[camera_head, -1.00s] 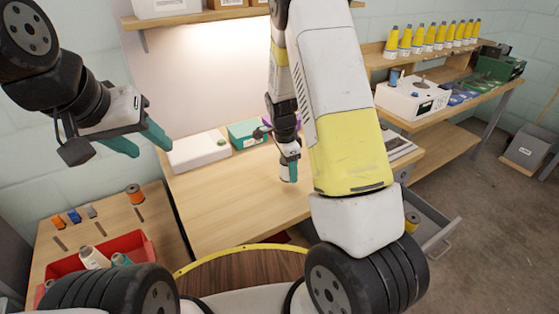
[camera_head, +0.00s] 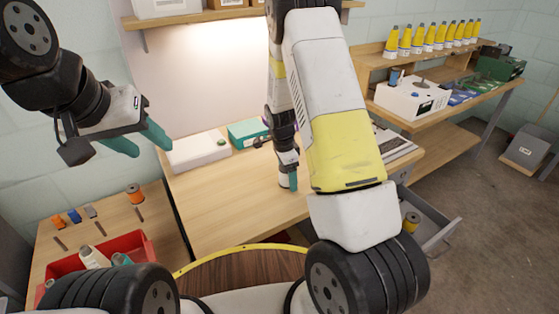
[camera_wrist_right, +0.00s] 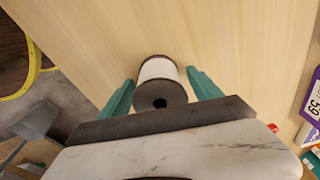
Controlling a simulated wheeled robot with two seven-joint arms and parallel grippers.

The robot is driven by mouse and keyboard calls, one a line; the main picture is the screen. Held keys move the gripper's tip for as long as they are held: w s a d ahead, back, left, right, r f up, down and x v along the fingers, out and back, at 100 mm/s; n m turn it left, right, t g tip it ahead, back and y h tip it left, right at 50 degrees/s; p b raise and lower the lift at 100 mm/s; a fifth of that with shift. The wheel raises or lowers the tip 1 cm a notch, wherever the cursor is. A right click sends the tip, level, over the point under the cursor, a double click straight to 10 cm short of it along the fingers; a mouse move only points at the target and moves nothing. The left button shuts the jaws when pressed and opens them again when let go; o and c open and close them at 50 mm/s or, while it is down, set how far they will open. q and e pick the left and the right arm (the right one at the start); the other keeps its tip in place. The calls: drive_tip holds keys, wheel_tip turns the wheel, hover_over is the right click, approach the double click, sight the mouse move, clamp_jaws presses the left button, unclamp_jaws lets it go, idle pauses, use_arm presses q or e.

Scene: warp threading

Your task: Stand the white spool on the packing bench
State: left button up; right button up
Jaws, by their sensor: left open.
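The white spool (camera_wrist_right: 159,70), with dark end flanges, stands upright on the packing bench (camera_head: 225,205). In the right wrist view it is between the two teal fingers of my right gripper (camera_wrist_right: 160,84), with a narrow gap on each side. In the head view my right gripper (camera_head: 288,183) points down at the bench top, and its finger hides most of the spool. My left gripper (camera_head: 138,142) is open and empty, raised above the left side of the bench.
A white box (camera_head: 198,152) and a teal box (camera_head: 247,132) stand at the back of the bench. A side table (camera_head: 95,220) with spools and a red bin (camera_head: 140,246) is at left. An open drawer (camera_head: 437,225) juts out at right. The bench's middle is clear.

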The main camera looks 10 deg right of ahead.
drive_tip(key=shift+r, duration=0.1)
drive_tip(key=r, duration=0.4)
drive_tip(key=a+r, duration=0.1)
drive_tip(key=r, duration=0.6)
drive_tip(key=shift+s+a+r, duration=0.1)
drive_tip(key=shift+a+r, duration=0.15)
drive_tip(key=shift+r, duration=0.1)
drive_tip(key=s+a+r+n+t+y, duration=0.1)
drive_tip(key=s+r+n+t+y, duration=0.2)
drive_tip(key=s+r+n, duration=1.3)
drive_tip(key=shift+s+r+n+t+y, duration=0.35)
drive_tip(key=shift+s+r+t, duration=1.15)
drive_tip(key=shift+s+r, duration=2.05)
drive_tip(key=shift+s+f, duration=0.5)
